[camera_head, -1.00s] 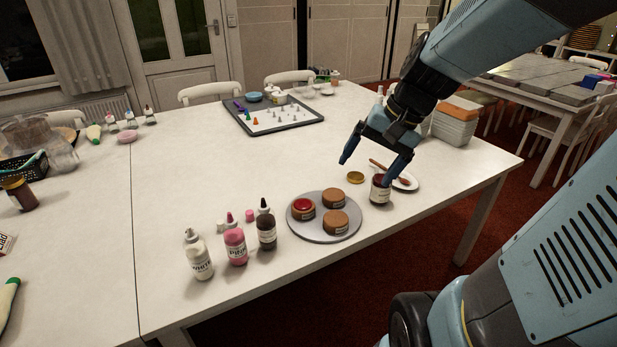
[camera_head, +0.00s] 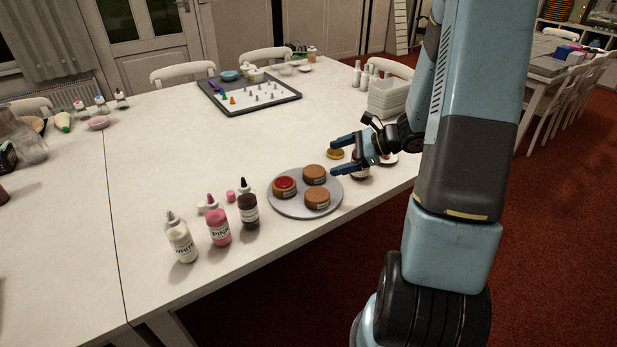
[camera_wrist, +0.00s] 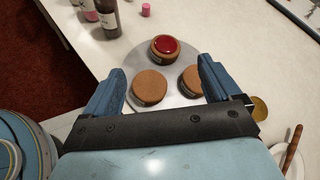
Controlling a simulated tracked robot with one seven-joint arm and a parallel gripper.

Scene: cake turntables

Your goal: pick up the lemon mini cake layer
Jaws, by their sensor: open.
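Three small round brown cake layers sit on a grey turntable (camera_head: 275,207). One has a glossy red top (camera_head: 285,184). The plain back layer (camera_head: 314,173) and plain front layer (camera_head: 317,199) look alike. Their labels are too small to read, so I cannot tell which is lemon. My gripper (camera_head: 334,157) is open and empty, at the right of the turntable, fingers pointing left. In the wrist view the front layer (camera_wrist: 150,86) and back layer (camera_wrist: 190,79) lie ahead between the fingers (camera_wrist: 160,70), with the red-topped layer (camera_wrist: 165,46) farther off.
White, pink and dark bottles (camera_head: 248,205) stand left of the turntable. A jar (camera_head: 359,166), partly hidden by my gripper, and a gold lid (camera_head: 335,154) are close to it. A tray of piping tips (camera_head: 245,110) lies farther back. The table's middle is clear.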

